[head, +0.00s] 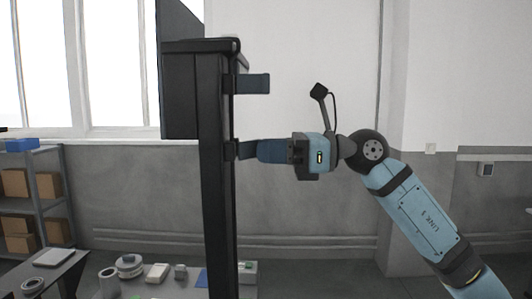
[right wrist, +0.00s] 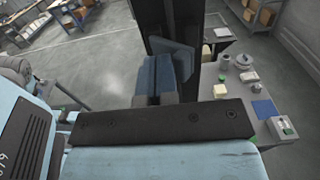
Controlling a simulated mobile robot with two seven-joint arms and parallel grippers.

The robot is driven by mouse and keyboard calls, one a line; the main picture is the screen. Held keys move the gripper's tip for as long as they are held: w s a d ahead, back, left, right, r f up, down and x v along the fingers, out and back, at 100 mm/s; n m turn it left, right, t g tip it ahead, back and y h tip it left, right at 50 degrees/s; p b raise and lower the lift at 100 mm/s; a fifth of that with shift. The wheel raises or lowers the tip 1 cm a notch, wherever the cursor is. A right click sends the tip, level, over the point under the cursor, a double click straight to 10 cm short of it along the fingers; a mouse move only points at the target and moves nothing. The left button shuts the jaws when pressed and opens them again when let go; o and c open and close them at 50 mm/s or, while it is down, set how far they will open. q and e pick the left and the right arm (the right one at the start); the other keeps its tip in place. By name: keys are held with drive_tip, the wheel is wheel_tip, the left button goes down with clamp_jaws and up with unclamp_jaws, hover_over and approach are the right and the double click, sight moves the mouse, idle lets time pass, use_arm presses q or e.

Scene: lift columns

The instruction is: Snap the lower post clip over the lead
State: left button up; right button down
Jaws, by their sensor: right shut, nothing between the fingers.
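The dark post (head: 212,180) stands upright left of centre in the head view, and part of it shows in the right wrist view (right wrist: 180,18). The lower post clip (head: 247,150) is a dark blue flap on the post's right side; it appears tilted behind the fingers in the right wrist view (right wrist: 177,50). An upper blue clip (head: 254,83) sticks out higher up. My right gripper (head: 260,151) is shut and empty, its blue fingers pointing left at the lower clip, touching or very near it. I cannot make out the lead. My left gripper is not in view.
A low table (head: 180,292) with several small items stands behind the post's foot. A grey shelf (head: 55,185) with brown boxes is at the left. The space right of the post, above my right arm, is clear up to the wall.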

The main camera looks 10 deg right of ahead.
drive_tip(key=shift+b+v, duration=0.7)
drive_tip(key=shift+v, duration=1.25)
drive_tip(key=shift+w, duration=0.2)
drive_tip(key=shift+w+d, duration=0.25)
drive_tip(key=shift+w, duration=0.5)
drive_tip(key=shift+a, duration=0.2)
drive_tip(key=shift+p+x, duration=0.4)
drive_tip(key=shift+x, duration=0.5)
drive_tip(key=shift+w+a, duration=0.15)
drive_tip(key=shift+a, duration=0.05)
